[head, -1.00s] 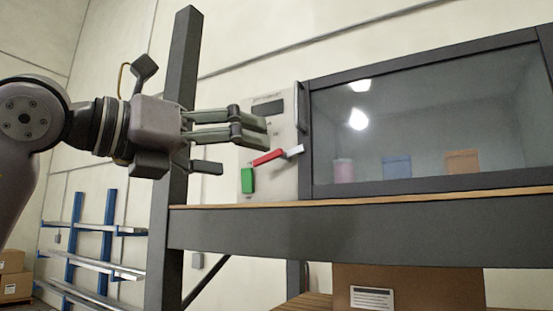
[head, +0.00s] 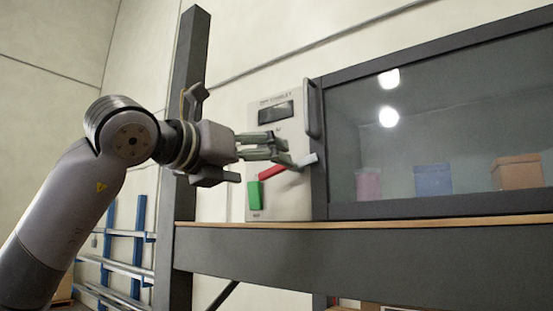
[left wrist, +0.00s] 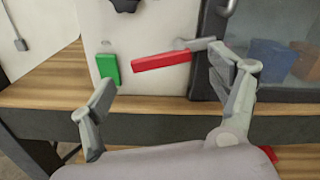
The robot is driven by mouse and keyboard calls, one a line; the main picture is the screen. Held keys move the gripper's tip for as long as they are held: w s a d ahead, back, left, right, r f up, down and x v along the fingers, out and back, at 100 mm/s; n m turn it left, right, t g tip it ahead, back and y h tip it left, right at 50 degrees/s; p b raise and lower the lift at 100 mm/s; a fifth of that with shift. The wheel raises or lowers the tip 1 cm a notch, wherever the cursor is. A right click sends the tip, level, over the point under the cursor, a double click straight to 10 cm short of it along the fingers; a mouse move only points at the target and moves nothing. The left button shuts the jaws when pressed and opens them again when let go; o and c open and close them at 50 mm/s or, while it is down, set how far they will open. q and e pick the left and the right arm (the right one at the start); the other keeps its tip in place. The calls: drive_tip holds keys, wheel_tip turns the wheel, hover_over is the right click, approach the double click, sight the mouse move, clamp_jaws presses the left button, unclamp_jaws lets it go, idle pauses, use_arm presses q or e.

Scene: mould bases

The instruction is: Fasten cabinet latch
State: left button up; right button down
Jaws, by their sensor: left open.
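The cabinet latch is a red lever (head: 272,171) with a grey end, tilted up to the right on the pale panel left of the glass door (head: 440,140). In the left wrist view the red lever (left wrist: 160,61) lies beyond my fingers, its grey end (left wrist: 201,44) close to the right finger. I cannot tell whether they touch. My left gripper (head: 284,150) is open in front of the panel, with nothing seen between its fingers; its spread fingers also show in the left wrist view (left wrist: 160,78). My right gripper is out of view.
A green block (head: 255,195) sits on the panel below the lever, and a dark display (head: 276,112) above it. A vertical door handle (head: 313,108) stands out at the right. A wooden shelf edge (head: 370,222) runs below, and a dark post (head: 187,110) stands left.

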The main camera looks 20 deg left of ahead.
sight(273, 168)
use_arm(q)
drive_tip(key=p+x, duration=0.1)
drive_tip(key=x, duration=0.3)
drive_tip(key=shift+r+p, duration=0.2)
drive_tip(key=shift+p, duration=0.2)
drive_tip(key=shift+w+d+f, duration=0.1)
drive_tip(key=shift+w+d, duration=0.1)
drive_tip(key=shift+w, duration=0.55)
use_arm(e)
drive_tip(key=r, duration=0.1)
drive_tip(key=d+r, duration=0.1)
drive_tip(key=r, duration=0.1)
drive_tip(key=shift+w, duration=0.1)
